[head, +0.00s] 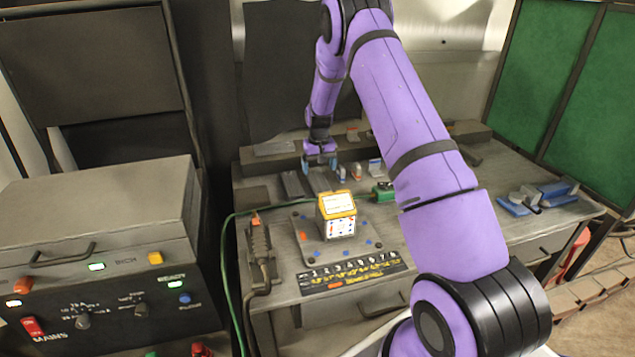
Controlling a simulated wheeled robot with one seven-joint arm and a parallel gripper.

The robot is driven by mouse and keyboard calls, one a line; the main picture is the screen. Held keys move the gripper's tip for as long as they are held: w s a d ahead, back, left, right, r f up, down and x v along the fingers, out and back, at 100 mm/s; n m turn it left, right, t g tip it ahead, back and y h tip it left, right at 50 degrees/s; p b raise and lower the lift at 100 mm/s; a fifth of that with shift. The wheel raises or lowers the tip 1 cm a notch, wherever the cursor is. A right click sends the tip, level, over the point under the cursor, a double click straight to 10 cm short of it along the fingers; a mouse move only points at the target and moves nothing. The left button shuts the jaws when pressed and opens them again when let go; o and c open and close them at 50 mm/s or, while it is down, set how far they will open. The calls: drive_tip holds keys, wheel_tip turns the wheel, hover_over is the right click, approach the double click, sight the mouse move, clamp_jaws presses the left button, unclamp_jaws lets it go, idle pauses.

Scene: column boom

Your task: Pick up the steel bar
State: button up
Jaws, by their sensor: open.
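Grey metal bars (293,184) lie side by side on the bench, left of centre and toward its back. They are small in view, and I cannot tell for sure which one is the steel bar. My gripper (320,163) is at the end of my purple arm, pointing down with its blue-tipped fingers apart and nothing visible between them. It appears just above and behind the bars, close to the right-hand one. I cannot tell the exact height gap.
A yellow-and-white box (337,215) stands on a grey plate (312,248) in front of the bars. A green block (383,192) sits to the right. Blue clamps (540,197) lie at far right.

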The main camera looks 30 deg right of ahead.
sight(317, 178)
drive_tip(key=f, duration=0.4)
drive_tip(key=shift+w+a+f, duration=0.1)
drive_tip(key=shift+a+f, duration=0.1)
drive_tip(key=shift+f, duration=0.2)
drive_tip(key=c, duration=1.3)
drive_tip(key=shift+c, duration=0.2)
drive_tip(key=shift+r, duration=0.15)
